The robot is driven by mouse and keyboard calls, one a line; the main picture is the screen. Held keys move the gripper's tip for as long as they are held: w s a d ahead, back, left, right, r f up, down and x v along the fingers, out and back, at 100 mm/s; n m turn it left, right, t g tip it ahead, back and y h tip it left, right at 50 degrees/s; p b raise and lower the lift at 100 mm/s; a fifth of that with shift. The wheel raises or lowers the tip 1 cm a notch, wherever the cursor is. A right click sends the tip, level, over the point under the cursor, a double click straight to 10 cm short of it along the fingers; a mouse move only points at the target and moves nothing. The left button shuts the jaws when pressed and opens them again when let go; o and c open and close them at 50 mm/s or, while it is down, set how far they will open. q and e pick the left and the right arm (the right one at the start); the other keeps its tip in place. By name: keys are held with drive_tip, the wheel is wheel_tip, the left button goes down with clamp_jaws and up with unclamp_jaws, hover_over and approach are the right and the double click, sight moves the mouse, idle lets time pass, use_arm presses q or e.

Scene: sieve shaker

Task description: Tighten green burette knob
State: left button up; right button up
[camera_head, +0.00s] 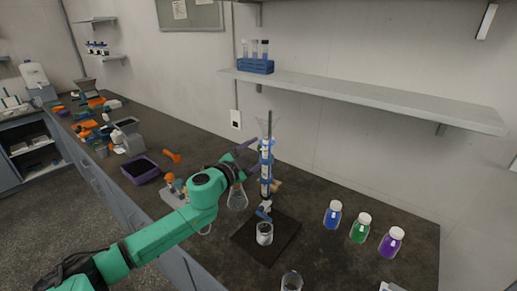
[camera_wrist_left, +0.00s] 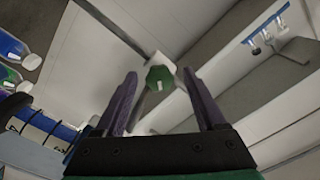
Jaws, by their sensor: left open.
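The green knob (camera_wrist_left: 159,78) shows in the left wrist view as a small faceted disc between the two purple fingertips of my left gripper (camera_wrist_left: 160,88). Gaps show on both sides, and I cannot tell how deep it sits between the fingers. In the head view my left gripper (camera_head: 246,156) is open beside the upper left of the burette (camera_head: 266,165). The burette has blue clamps and stands upright over a beaker (camera_head: 265,236) on a dark base plate (camera_head: 281,240). The knob cannot be made out in the head view. My right gripper is out of view.
Blue (camera_head: 332,217), green (camera_head: 359,231) and purple (camera_head: 389,246) bottles stand right of the base plate. A flask (camera_head: 237,198) stands below my left wrist. A wall shelf (camera_head: 360,94) overhangs the bench behind. An empty glass (camera_head: 291,281) is at the front.

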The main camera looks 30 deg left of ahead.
use_arm(q)
drive_tip(key=shift+w+d, duration=0.1)
drive_tip(key=shift+w, duration=0.15)
drive_tip(key=shift+s, duration=0.1)
clamp_jaws()
drive_tip(key=shift+m, duration=0.5)
drive_tip(key=m, duration=0.3)
drive_tip(key=shift+m, duration=0.3)
drive_tip(key=m, duration=0.4)
drive_tip(key=shift+m+b, duration=0.3)
drive_tip(key=shift+m, duration=0.1)
unclamp_jaws()
